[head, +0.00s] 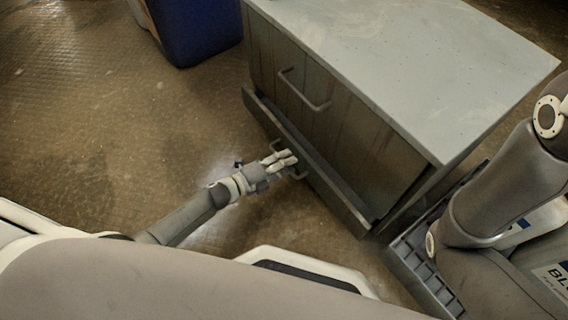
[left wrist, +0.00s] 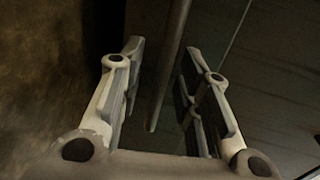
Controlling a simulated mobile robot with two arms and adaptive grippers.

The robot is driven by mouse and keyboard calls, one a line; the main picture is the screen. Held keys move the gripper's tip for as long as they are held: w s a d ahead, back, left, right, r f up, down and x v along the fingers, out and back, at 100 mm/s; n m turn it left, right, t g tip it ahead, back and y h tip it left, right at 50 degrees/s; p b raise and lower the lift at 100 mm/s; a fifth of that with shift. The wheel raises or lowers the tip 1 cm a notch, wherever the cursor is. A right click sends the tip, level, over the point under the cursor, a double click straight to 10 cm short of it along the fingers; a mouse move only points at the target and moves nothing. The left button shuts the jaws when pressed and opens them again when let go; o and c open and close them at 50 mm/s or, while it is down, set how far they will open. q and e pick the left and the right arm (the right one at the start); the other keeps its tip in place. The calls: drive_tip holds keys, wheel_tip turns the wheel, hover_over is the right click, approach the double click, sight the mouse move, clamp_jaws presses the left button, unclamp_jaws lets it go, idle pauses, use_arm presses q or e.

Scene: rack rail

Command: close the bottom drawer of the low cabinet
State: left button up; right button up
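The low cabinet (head: 420,60) has a grey top and a dark front. Its bottom drawer (head: 335,195) stands partly open, its front edge out past the cabinet face. My left gripper (head: 284,160) is at the bottom drawer's handle (head: 300,175), which it partly hides. In the left wrist view my left gripper (left wrist: 165,95) has its two fingers spread apart, with the bar of the handle (left wrist: 172,60) running between them. I see no clear contact of the fingers with the bar. My right arm shows at the right, but its gripper is out of view.
The upper drawer's handle (head: 303,92) sits on the flush cabinet face above. A blue container (head: 197,30) stands on the floor behind, left of the cabinet. A grey ribbed crate (head: 412,262) stands close to the cabinet's right front corner. The brown floor (head: 100,130) at left is clear.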

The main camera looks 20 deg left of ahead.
sight(295, 155)
use_arm(q)
clamp_jaws()
drive_tip(key=x, duration=0.3)
drive_tip(key=shift+w+d+r+b, duration=0.25)
drive_tip(key=shift+w+d+b, duration=0.05)
drive_tip(key=shift+w+b, duration=0.05)
drive_tip(key=shift+w+r, duration=0.1)
drive_tip(key=shift+w, duration=0.1)
unclamp_jaws()
drive_tip(key=shift+d, duration=0.2)
drive_tip(key=shift+a, duration=0.1)
